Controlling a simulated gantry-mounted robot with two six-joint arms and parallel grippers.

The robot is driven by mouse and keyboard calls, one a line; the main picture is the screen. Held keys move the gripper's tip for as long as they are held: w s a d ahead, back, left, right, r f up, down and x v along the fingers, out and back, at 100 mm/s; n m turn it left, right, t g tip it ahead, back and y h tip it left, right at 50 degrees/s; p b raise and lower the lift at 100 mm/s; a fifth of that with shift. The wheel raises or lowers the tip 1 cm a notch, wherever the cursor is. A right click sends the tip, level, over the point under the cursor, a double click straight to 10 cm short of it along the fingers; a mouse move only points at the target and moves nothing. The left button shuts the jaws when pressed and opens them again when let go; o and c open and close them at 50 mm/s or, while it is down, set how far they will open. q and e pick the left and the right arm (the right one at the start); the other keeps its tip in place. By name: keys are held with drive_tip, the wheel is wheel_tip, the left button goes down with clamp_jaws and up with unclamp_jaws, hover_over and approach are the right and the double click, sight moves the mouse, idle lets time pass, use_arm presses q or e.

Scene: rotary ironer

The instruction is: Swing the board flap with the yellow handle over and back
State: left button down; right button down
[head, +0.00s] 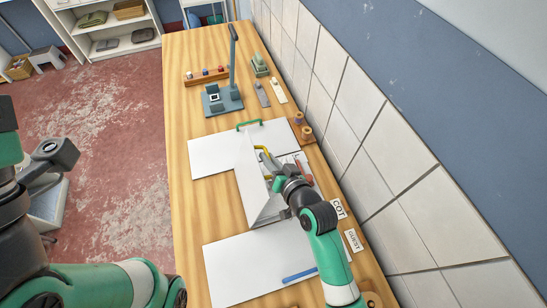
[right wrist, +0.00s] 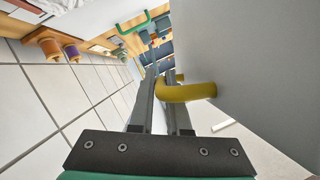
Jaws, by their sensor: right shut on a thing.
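The white board flap (head: 249,172) stands steeply raised in the head view, between flat white panels on the bench. Its yellow handle (head: 261,150) curves out from its right face; in the right wrist view the yellow handle (right wrist: 190,92) joins the large white face of the flap (right wrist: 240,70). My right gripper (head: 277,180) is beside the flap, shut on the yellow handle, which passes between its fingers. My left gripper (head: 55,157) hangs at the left, over the floor and away from the bench; its finger opening is unclear.
A green handle (head: 249,125) sits behind the flap. A grey stand (head: 222,99) and a rack with spools (head: 207,76) are farther back. Wooden pegs (head: 302,127) stand near the tiled wall (head: 350,120) at right.

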drive_tip(key=shift+f, duration=0.35)
drive_tip(key=c, duration=1.2)
unclamp_jaws()
drive_tip(key=shift+d, duration=0.1)
drive_tip(key=shift+o, duration=0.2)
drive_tip(key=shift+r, duration=0.15)
drive_tip(key=shift+s+d+r, duration=0.2)
drive_tip(key=shift+s, duration=0.1)
drive_tip(key=p+v, duration=0.1)
drive_tip(key=v, duration=0.9)
drive_tip(key=shift+s+d+p, duration=0.15)
drive_tip(key=shift+s+p, duration=0.2)
drive_tip(key=shift+r, duration=0.1)
